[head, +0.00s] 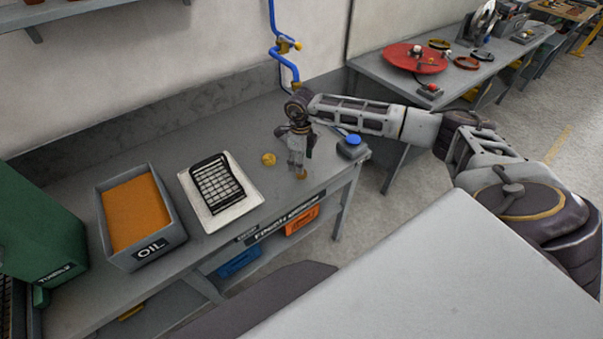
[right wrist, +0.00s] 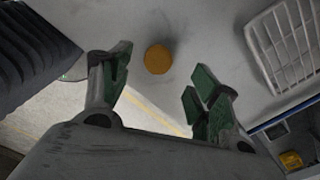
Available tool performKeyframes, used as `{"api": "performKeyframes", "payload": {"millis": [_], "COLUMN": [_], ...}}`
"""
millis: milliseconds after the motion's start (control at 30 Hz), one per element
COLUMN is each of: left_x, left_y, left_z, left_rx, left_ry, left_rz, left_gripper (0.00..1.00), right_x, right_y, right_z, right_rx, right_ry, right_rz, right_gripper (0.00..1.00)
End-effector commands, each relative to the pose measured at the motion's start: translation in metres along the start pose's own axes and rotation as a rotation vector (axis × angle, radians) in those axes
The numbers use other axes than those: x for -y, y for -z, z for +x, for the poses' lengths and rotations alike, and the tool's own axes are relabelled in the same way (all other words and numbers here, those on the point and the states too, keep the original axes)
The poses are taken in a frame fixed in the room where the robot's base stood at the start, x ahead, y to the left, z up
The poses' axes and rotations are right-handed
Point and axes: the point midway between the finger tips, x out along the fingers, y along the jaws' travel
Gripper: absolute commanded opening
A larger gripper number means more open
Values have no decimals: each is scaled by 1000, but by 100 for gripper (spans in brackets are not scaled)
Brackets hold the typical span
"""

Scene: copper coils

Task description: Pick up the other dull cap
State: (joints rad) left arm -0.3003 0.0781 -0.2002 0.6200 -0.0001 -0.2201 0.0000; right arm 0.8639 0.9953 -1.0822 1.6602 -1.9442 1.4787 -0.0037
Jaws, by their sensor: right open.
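My left gripper is out of view.
A black rack (head: 217,188) sits on a white tray (head: 238,218) left of the gripper. Further left are an OIL bin (head: 165,247) and a green container (head: 40,235). A blue pipe (head: 275,45) rises behind.

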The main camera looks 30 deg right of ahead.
Motion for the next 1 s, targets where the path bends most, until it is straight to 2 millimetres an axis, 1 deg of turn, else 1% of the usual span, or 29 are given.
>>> {"api": "performKeyframes", "payload": {"millis": [333, 467, 567, 833, 1000], "left_x": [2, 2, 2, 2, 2], "left_y": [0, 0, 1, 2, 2], "left_z": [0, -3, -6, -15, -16], "left_rx": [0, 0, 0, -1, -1], "left_ry": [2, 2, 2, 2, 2], "left_rz": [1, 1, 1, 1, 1], "left_gripper": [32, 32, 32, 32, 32], "right_x": [0, 0, -1, -2, -2], "right_y": [0, 2, 4, 8, 8], "right_z": [1, 6, 13, 41, 52], "right_rx": [0, -1, -2, -1, -1], "right_ry": [0, -1, -1, -1, -1], "right_rz": [0, 0, 1, 2, 1], "right_gripper": [62, 62, 62, 62, 62]}}
